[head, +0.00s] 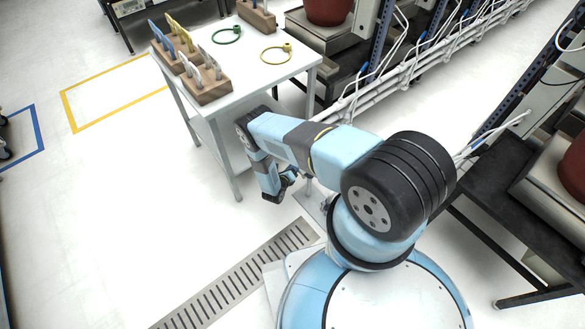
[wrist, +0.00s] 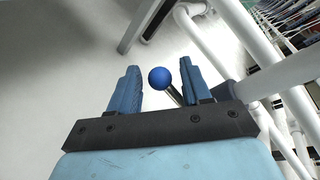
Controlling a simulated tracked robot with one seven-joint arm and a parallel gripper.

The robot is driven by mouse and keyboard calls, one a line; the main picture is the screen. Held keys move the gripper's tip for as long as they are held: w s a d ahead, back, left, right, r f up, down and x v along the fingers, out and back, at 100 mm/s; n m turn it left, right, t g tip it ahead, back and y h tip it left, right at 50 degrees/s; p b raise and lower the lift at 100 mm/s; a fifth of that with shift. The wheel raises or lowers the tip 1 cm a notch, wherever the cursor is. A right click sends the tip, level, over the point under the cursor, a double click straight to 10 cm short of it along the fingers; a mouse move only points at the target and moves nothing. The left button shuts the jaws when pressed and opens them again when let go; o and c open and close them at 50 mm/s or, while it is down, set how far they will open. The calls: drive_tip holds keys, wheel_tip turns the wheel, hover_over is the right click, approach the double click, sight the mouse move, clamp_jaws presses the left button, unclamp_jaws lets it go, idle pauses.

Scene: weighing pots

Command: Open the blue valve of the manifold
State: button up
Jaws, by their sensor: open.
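The blue valve shows in the wrist view as a round blue knob (wrist: 160,78) on a thin dark lever. The knob stands between the two open fingers of my gripper (wrist: 157,90), with clear space on its left and the right finger close to its lever. I cannot tell whether the lever touches that finger. The lever's lower end is hidden behind my gripper. White manifold pipes (wrist: 218,62) run along the right side of the wrist view. In the head view my gripper (head: 283,187) hangs low beside the white table, and the blue knob cannot be made out there.
The white table (head: 262,75) holds wooden racks (head: 207,82), a green ring (head: 227,35) and a yellow ring (head: 277,53). White pipes (head: 400,75) run past dark benches with red pots (head: 328,10).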

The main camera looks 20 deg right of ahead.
drive_tip(key=shift+w+d, duration=0.15)
drive_tip(key=shift+w, duration=0.05)
drive_tip(key=shift+c, duration=0.5)
drive_tip(key=c, duration=0.7)
drive_tip(key=shift+f, duration=0.1)
clamp_jaws()
drive_tip(key=shift+s+a, duration=0.1)
drive_tip(key=shift+a, duration=0.4)
drive_tip(key=shift+d, duration=0.3)
